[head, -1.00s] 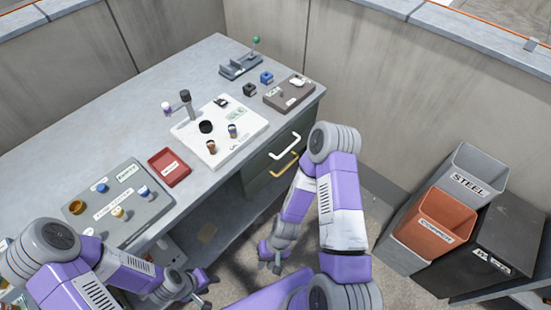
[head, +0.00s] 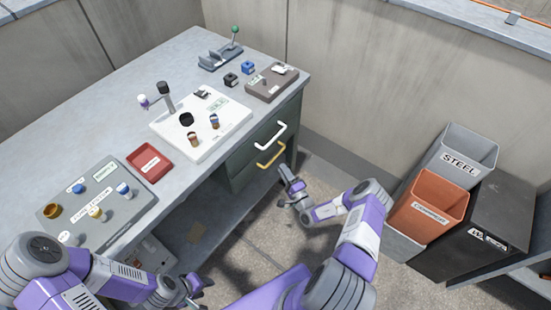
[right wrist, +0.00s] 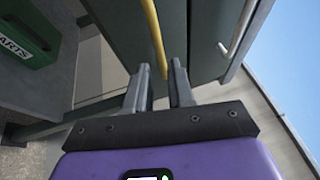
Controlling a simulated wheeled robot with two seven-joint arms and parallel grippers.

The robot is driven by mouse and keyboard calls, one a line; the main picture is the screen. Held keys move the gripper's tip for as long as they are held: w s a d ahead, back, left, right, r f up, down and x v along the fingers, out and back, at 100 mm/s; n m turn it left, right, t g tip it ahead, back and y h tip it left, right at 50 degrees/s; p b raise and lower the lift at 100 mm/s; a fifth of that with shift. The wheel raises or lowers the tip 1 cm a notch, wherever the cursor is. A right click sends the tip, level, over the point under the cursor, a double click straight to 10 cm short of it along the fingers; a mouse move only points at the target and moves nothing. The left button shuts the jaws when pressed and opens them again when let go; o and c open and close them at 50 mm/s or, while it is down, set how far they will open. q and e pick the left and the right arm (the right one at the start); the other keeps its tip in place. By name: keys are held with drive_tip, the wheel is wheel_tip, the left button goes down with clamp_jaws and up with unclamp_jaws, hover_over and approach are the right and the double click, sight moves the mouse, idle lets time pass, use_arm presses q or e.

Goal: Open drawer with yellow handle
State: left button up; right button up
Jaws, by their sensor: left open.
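The yellow handle (head: 270,157) is on the lower drawer (head: 246,177) of the bench's green-grey cabinet; the drawer looks shut. A white handle (head: 271,138) is on the drawer above. My right gripper (head: 285,179) is just in front of and below the yellow handle. In the right wrist view its two fingers (right wrist: 160,72) are apart, and the yellow handle (right wrist: 154,32) runs down in line with the gap between them. I cannot tell whether they touch it. My left gripper (head: 196,287) is open and empty, low beside the bench front.
The bench top (head: 200,60) holds a white board, a red tray (head: 149,163) and a grey sorting tray (head: 62,235). A grey steel bin (head: 470,145), an orange bin (head: 430,205) and a dark bin stand at right. Floor between bench and bins is clear.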

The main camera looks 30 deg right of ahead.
sight(276, 156)
drive_tip(key=w, duration=0.2)
drive_tip(key=w+r+b, duration=0.1)
drive_tip(key=w, duration=0.1)
drive_tip(key=w+b, duration=0.1)
drive_tip(key=w, duration=0.2)
drive_tip(key=shift+r, duration=0.15)
clamp_jaws()
